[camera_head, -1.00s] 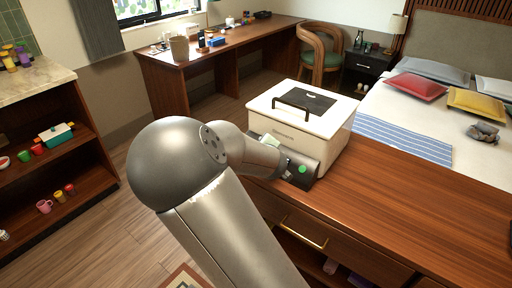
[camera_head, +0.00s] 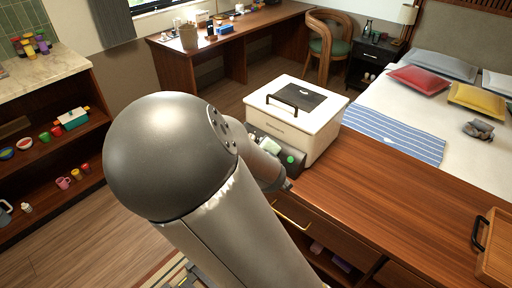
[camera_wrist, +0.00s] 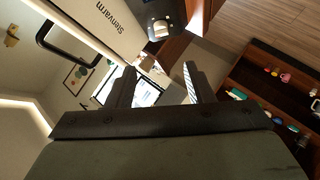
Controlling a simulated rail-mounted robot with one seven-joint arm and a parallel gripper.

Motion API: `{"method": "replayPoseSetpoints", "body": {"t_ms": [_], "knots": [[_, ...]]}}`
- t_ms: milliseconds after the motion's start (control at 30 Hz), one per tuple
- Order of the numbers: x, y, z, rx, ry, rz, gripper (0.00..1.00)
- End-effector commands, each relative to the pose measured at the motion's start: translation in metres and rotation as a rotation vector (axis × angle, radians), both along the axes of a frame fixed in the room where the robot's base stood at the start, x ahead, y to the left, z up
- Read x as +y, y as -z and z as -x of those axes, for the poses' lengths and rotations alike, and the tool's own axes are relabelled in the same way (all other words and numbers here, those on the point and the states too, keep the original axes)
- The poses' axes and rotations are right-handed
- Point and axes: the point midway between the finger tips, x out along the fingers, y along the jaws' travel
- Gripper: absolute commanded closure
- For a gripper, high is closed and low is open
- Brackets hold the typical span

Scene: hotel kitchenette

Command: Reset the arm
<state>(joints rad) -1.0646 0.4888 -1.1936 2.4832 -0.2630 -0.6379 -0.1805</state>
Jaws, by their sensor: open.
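My arm stretches across the head view, its large grey joint in front of the wooden counter (camera_head: 400,205). My gripper (camera_wrist: 158,82) shows in the wrist view with its two dark fingers apart and nothing between them. In the head view the gripper is mostly hidden behind my own arm. A white box appliance (camera_head: 318,135) with a black handle on its lid stands on the counter just beyond my arm. Its lid is down. Its side with lettering (camera_wrist: 112,22) is at the upper left of the wrist view, beside the fingers. I cannot tell the exact gap.
A wooden tray (camera_head: 497,250) with a dark handle lies at the counter's right end. Shelves (camera_head: 60,150) with cups and dishes stand at the left. A desk (camera_head: 215,50), a chair (camera_head: 328,45) and a bed (camera_head: 440,110) are farther back. The counter's middle is clear.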

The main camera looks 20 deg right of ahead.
Motion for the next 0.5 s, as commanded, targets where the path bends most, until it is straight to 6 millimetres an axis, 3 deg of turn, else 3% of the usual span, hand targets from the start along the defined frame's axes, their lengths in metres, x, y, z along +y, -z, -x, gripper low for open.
{"method": "replayPoseSetpoints", "body": {"t_ms": [367, 500], "knots": [[-0.001, 0.002, 0.001, 0.009, 0.009, -0.009, 0.53], [-0.013, 0.024, 0.019, 0.121, 0.108, -0.109, 0.53]]}}
